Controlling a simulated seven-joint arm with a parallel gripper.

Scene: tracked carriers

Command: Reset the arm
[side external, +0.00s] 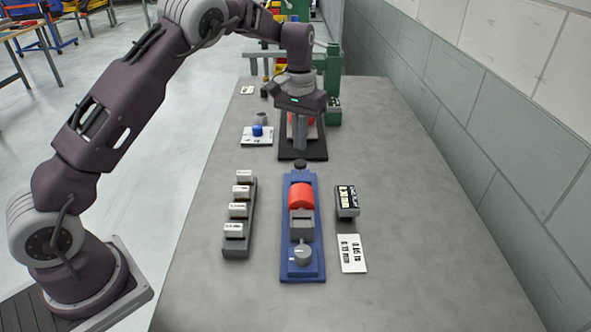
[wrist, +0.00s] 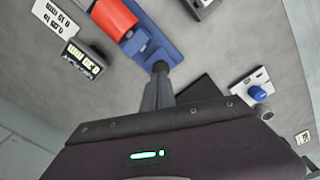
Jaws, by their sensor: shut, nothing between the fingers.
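My gripper (side external: 300,146) points down over the bench, shut and empty. Its closed fingers also show in the wrist view (wrist: 158,88). In the side view the fingertips are just above and behind a black knob (side external: 300,164) at the far end of a blue fixture (side external: 290,268). I cannot tell the exact gap. The fixture carries a red curved block (side external: 301,195), a grey block and a grey dial (side external: 302,254). The red block also shows in the wrist view (wrist: 114,18). My gripper partly hides a black base (side external: 312,151) with a red part behind it.
A dark rack (side external: 238,243) with several labelled white blocks stands left of the fixture. A display (side external: 347,203) and a printed card (side external: 351,253) lie right. A white card with a blue knob (side external: 257,131) lies back left. A green frame (side external: 333,70) stands behind. The right bench side is clear.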

